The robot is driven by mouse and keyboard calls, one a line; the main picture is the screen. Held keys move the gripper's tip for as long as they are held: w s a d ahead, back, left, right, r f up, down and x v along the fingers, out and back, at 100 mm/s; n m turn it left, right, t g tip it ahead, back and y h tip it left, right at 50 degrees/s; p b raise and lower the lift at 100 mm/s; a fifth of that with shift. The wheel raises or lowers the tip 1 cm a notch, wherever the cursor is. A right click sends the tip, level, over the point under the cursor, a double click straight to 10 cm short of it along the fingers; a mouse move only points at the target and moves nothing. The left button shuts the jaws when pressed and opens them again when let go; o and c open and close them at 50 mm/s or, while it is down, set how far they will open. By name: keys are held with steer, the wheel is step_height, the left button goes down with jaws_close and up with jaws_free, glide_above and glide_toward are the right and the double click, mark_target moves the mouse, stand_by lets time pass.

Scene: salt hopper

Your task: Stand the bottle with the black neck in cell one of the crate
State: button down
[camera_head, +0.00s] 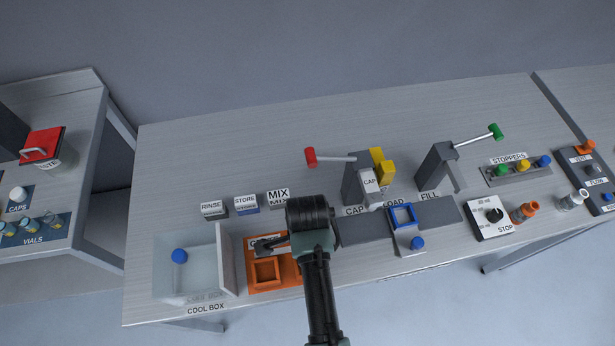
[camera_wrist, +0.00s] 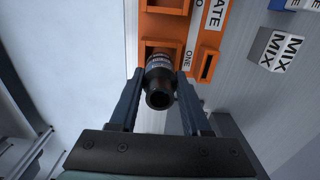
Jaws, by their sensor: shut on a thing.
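The bottle with the black neck (camera_wrist: 159,92) is between the two fingers of my gripper (camera_wrist: 160,78) in the wrist view, its dark mouth facing the camera. My gripper is shut on it. The orange crate (camera_wrist: 208,42) lies beyond, and the bottle's far end is at the crate opening beside the label ONE (camera_wrist: 189,54). I cannot tell how deep it sits or whether it touches the bottom. In the head view the crate (camera_head: 256,286) is partly covered by my gripper (camera_head: 268,244) and arm; the bottle cannot be made out there.
The clear cool box (camera_head: 232,262) stands left of the crate, with a blue-capped thing (camera_head: 179,256) inside. The RINSE (camera_head: 213,209), STORE (camera_head: 246,205) and MIX (camera_head: 278,196) blocks stand behind. The CAP station (camera_head: 365,182) and a blue-framed holder (camera_head: 403,216) are to the right.

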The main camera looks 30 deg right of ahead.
steer(key=shift+f, duration=1.9)
steer(key=shift+s+a+f+b, duration=0.1)
steer(key=shift+s+f+b, duration=0.2)
steer(key=shift+f, duration=0.3)
steer(key=c, duration=0.8)
jaws_free()
steer(key=shift+s, duration=0.1)
steer(key=o, duration=0.4)
steer(key=shift+f, duration=0.2)
steer(key=shift+o, duration=0.2)
steer(key=shift+r, duration=0.15)
steer(key=r, duration=1.3)
steer(key=shift+w+r, duration=0.2)
steer(key=shift+w, duration=0.15)
